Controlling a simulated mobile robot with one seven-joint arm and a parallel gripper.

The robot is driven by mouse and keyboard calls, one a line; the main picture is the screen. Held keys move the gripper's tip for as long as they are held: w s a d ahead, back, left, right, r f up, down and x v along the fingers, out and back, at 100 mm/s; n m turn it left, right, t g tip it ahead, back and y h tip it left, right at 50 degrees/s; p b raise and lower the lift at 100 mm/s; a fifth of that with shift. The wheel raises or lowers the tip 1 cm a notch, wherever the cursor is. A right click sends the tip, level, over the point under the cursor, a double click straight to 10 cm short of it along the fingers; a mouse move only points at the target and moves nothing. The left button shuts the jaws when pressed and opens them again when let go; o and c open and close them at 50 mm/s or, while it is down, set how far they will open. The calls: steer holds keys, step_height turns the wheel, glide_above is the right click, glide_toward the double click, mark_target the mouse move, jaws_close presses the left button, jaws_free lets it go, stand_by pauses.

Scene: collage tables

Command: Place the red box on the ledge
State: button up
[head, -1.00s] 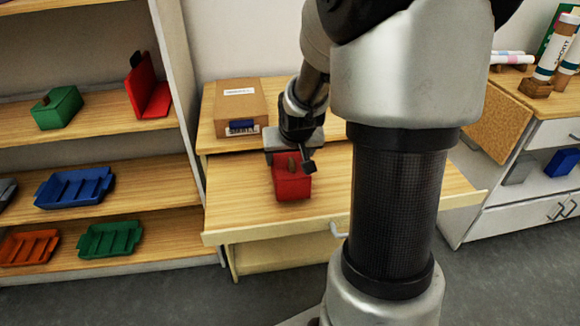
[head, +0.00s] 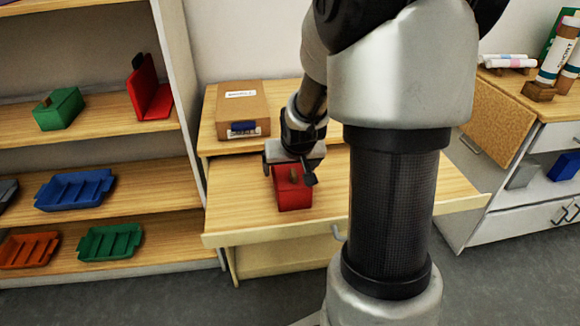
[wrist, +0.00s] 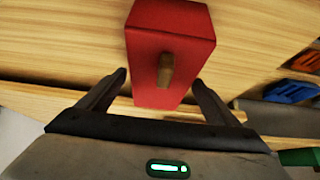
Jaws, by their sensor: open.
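The red box (head: 294,199) has a small brown handle on top and sits on the wooden tabletop, near its middle. My gripper (head: 293,172) is just above and behind it in the head view, partly hiding its top. In the wrist view the red box (wrist: 185,30) is ahead of my gripper (wrist: 160,77). The fingers are apart, one on each side of the handle end of the box, with gaps beside it. A raised wooden ledge (head: 208,138) runs along the back of the table; my arm hides its right part.
A cardboard box (head: 243,105) stands on the ledge's left part. Shelves on the left hold a green box (head: 58,109), a red bookend-like piece (head: 148,90) and several trays. A white cabinet (head: 510,228) stands right. The tabletop left of the red box is clear.

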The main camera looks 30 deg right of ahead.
steer(key=p+v, duration=0.3)
steer(key=v, duration=0.9)
steer(key=shift+r+p, duration=0.2)
steer(key=shift+p, duration=0.15)
